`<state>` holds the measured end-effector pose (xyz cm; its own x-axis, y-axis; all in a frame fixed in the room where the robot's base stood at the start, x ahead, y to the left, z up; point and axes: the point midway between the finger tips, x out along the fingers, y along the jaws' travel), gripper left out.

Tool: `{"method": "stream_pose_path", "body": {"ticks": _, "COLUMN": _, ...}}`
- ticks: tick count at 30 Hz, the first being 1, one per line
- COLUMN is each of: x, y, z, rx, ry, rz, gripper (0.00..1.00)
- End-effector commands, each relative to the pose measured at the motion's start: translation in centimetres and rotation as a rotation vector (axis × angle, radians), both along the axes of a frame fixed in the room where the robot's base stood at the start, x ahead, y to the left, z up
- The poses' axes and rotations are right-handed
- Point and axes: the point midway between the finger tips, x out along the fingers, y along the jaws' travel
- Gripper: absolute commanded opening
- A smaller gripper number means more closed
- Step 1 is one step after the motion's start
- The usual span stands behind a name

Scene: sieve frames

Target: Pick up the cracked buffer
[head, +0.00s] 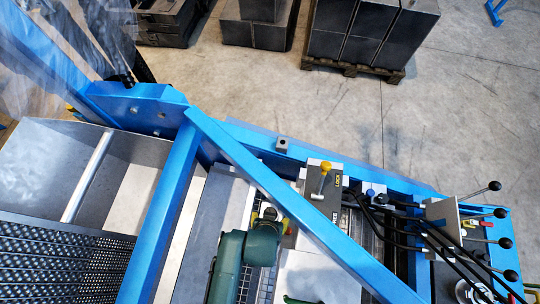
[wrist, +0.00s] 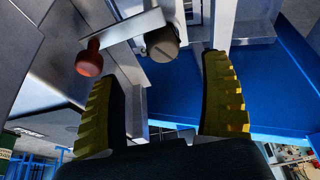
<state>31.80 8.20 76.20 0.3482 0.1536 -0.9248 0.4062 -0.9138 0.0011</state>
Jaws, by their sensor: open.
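In the wrist view, a grey-brown round buffer (wrist: 162,44) hangs at the end of a pale metal bracket (wrist: 125,27). A dark line crosses its face, perhaps the crack. A red buffer (wrist: 89,61) sits at the bracket's other end, to the left. My gripper (wrist: 160,76) is open, its yellow ribbed fingers apart and nothing between them. The grey-brown buffer shows beyond the fingertips, between the two fingers in the picture; I see no contact. In the head view I cannot make out either buffer, and my green arm covers part of the area.
A blue beam (head: 270,185) crosses diagonally above my arm in the head view. Levers and black hoses (head: 430,235) stand at the right, and a perforated screen (head: 60,258) lies at the left. A blue panel (wrist: 210,88) lies behind the fingers.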

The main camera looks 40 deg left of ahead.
Motion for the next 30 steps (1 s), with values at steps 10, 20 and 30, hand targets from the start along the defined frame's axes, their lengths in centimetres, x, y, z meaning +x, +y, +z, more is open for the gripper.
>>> {"method": "stream_pose_path", "body": {"ticks": 10, "x": 1.6, "y": 1.0, "z": -5.0, "rx": 0.001, "ry": -0.001, "rz": 0.001, "gripper": 0.79}}
{"method": "stream_pose_path", "body": {"ticks": 20, "x": 2.8, "y": 1.7, "z": -8.0, "rx": 0.002, "ry": -0.001, "rz": 0.000, "gripper": 0.79}}
{"method": "stream_pose_path", "body": {"ticks": 30, "x": 2.8, "y": 1.7, "z": -7.9, "rx": 0.002, "ry": -0.001, "rz": 0.000, "gripper": 0.41}}
